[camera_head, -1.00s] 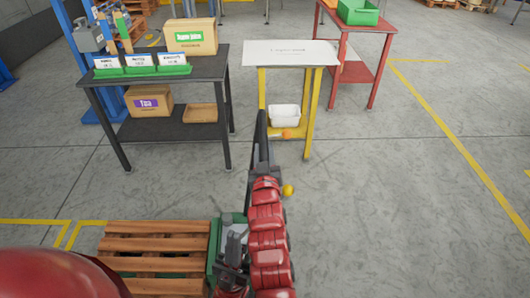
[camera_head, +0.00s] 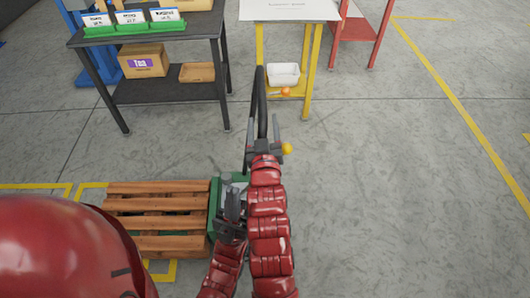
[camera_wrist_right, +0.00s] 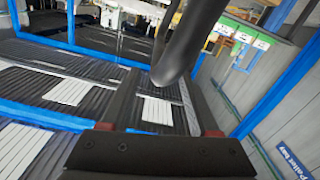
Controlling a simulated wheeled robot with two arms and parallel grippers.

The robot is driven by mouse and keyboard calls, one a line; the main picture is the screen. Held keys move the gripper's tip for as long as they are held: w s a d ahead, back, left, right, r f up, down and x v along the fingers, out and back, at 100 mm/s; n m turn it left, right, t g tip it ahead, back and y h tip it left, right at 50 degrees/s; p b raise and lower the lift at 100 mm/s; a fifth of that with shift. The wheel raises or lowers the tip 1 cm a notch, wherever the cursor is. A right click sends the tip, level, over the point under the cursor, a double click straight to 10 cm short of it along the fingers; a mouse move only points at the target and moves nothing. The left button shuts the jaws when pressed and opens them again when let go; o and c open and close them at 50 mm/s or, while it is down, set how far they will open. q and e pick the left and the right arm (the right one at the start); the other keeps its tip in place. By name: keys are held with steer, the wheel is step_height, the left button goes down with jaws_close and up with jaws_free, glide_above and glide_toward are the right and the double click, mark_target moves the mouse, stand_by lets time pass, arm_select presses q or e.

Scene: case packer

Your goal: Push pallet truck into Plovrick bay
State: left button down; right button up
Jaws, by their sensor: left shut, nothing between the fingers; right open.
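The pallet truck (camera_head: 226,190) has a green body at lower middle in the head view. A wooden pallet (camera_head: 155,215) lies at its left side. The truck's black handle (camera_head: 259,100) rises beside my right gripper (camera_head: 264,147). In the wrist view the handle (camera_wrist_right: 185,45) crosses in front of my right gripper (camera_wrist_right: 160,88), which is open; contact is unclear. My left gripper (camera_head: 232,205) is shut and empty, low over the green body. The Plovrick bay is not identifiable by any readable sign in the head view.
Yellow floor lines (camera_head: 90,192) show around the pallet. A black table (camera_head: 160,50) and a yellow-legged table (camera_head: 290,10) stand ahead; a red table (camera_head: 352,28) is behind right. Open floor lies right. The wrist view shows a "Pallet bay" sign (camera_wrist_right: 294,160).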

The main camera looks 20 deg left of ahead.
steer(key=v, duration=1)
steer(key=shift+s+b, duration=0.25)
steer(key=shift+b, duration=0.15)
steer(key=shift+d+r, duration=0.1)
steer(key=shift+d, duration=0.05)
